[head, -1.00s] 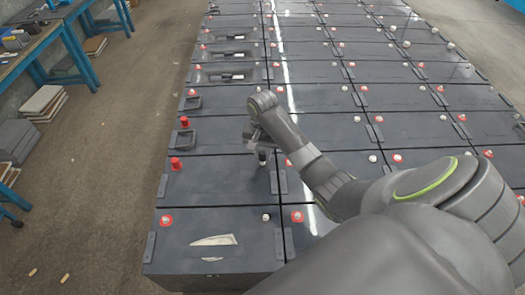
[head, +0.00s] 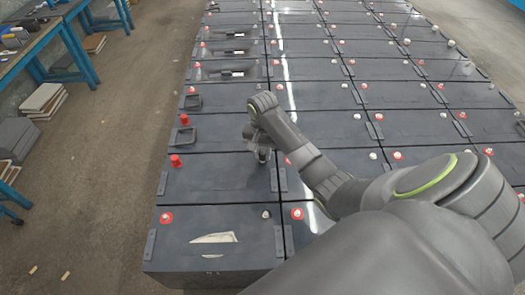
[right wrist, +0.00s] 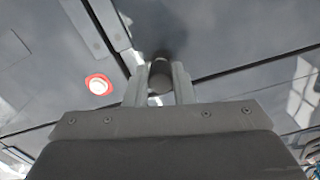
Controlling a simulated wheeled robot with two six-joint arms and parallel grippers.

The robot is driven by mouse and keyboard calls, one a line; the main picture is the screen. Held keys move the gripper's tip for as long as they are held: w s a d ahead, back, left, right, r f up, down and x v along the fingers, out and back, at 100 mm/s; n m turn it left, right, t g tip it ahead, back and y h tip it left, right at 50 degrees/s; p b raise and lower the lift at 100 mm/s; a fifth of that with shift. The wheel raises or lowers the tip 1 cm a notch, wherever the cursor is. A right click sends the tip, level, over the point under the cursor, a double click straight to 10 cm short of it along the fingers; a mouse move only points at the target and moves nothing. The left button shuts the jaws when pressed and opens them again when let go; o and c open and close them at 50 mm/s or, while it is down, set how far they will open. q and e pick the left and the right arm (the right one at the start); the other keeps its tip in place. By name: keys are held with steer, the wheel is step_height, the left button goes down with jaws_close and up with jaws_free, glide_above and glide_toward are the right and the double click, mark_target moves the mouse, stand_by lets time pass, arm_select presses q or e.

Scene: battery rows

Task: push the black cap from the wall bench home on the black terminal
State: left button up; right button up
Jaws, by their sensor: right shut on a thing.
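My right gripper (head: 256,148) is over the right end of a dark battery (head: 215,180) in the nearest left column. It is shut on the small dark cap (head: 264,156), which is upright at the battery's top. In the right wrist view, the cap (right wrist: 160,76) is between the two pale fingers of the right gripper (right wrist: 159,88), with a dark shadow beyond it. The black terminal is hidden under the cap and gripper. I cannot tell whether the cap is fully seated. A tall red cap (head: 176,161) stands at the battery's left end. My left gripper is not in view.
The nearest battery (head: 180,255) has a bare pale terminal (head: 266,214), a red-ringed terminal (head: 166,218) and a pale torn patch. More batteries stand in close rows behind and to the right.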

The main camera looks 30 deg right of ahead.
steer(key=shift+f, duration=0.65)
stand_by(1.0)
steer(key=o, duration=1.5)
steer(key=shift+r, duration=0.15)
steer(key=shift+r, duration=3.4)
